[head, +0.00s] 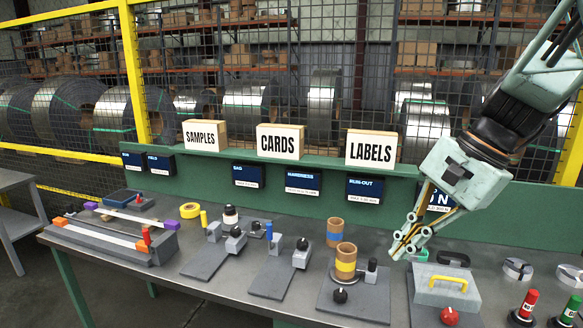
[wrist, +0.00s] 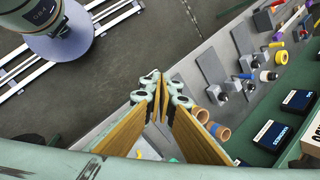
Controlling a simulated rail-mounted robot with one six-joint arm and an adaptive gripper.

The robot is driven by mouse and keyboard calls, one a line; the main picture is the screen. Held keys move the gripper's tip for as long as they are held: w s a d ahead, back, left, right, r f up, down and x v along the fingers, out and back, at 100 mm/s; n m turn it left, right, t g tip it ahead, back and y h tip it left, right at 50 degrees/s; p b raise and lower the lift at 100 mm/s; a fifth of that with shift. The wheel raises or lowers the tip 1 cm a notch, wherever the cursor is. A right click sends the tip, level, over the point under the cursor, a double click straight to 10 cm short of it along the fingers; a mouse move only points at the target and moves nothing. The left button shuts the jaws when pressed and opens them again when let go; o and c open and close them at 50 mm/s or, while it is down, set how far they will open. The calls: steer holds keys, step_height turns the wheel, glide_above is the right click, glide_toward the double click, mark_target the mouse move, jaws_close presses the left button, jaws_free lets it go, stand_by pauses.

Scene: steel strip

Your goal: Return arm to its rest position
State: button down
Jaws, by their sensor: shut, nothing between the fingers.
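My gripper (head: 405,245) hangs over the right part of the grey workbench, at the end of my pale green arm. Its fingers point down and to the left, and they are shut with nothing between them. In the wrist view my gripper (wrist: 158,82) shows its fingertips meeting at the middle of the picture. In the head view the fingertips appear just above and left of a grey block with a yellow handle (head: 448,281). I cannot tell the exact height of the gap.
Boxes marked SAMPLES (head: 205,135), CARDS (head: 280,140) and LABELS (head: 371,148) stand on the green back ledge (head: 320,165). Fixtures, an orange-brown ring stack (head: 346,262) and red and green handled tools (head: 527,304) stand on the bench. A mesh fence (head: 300,80) rises behind.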

steer(key=s+a+r+n+t+h, duration=0.1)
steer(key=s+n, duration=0.4)
steer(key=s, duration=0.8)
steer(key=s+a+r+n+t+h, duration=0.1)
steer(key=s+r+n+h, duration=0.2)
steer(key=s, duration=1)
steer(key=shift+s+r+n+h, duration=0.2)
steer(key=shift+r+n+h, duration=0.15)
steer(key=shift+n, duration=1.45)
steer(key=c, duration=3.4)
jaws_free()
steer(key=shift+c, duration=0.2)
